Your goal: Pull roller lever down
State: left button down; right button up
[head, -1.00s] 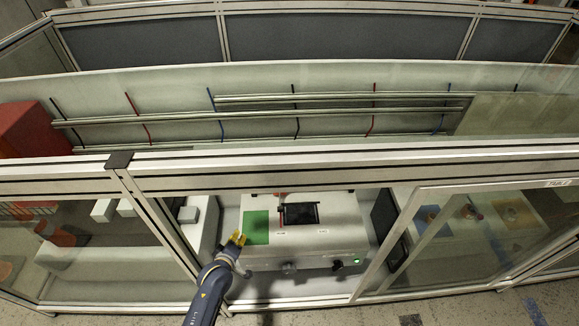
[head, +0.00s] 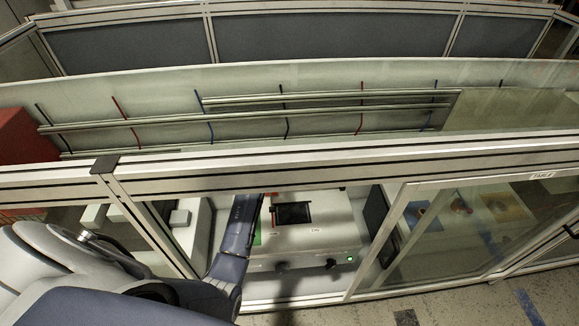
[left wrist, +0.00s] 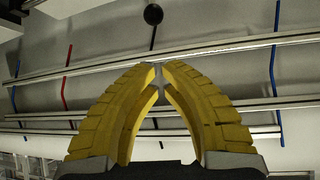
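In the left wrist view a round black knob (left wrist: 153,14) shows above my left gripper (left wrist: 158,68), with a thin black line below it. I cannot tell whether they are one lever. The yellow fingertips lie together with only a sliver between them and nothing held; the knob is apart from them in the picture. In the head view my left arm rises from the bottom left into the cabinet opening. Its gripper is hidden there behind the frame beam. A small red upright piece (head: 273,214) stands beside the black square opening (head: 293,213) in the white machine top. My right gripper is out of view.
The metal beam (head: 330,170) crosses above the opening. A sliding glass door (head: 470,235) covers the right side. Metal rails (head: 330,105) with coloured strips run along the back panel. A green patch (head: 257,239) is mostly covered by my arm.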

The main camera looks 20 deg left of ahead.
pick_arm(q)
jog(key=shift+w+d+r, duration=0.15)
jog(key=shift+w+r, duration=0.15)
jog(key=shift+r, duration=0.1)
jog(key=x, duration=1)
jog(key=shift+s+d+f, duration=0.15)
jog(key=shift+s+d, duration=0.05)
jog(key=shift+s, duration=0.45)
jog(key=shift+s+d+f, duration=0.15)
jog(key=shift+s+d, duration=0.05)
jog(key=shift+s, duration=0.4)
jog(key=shift+s+d+f, duration=0.15)
jog(key=shift+s+d, duration=0.1)
jog(key=shift+s, duration=0.4)
jog(key=shift+d, duration=0.1)
jog(key=shift+s+d+r+m+t, duration=0.1)
jog(key=shift+s+d+m+t, duration=0.1)
jog(key=shift+s+m+t, duration=0.15)
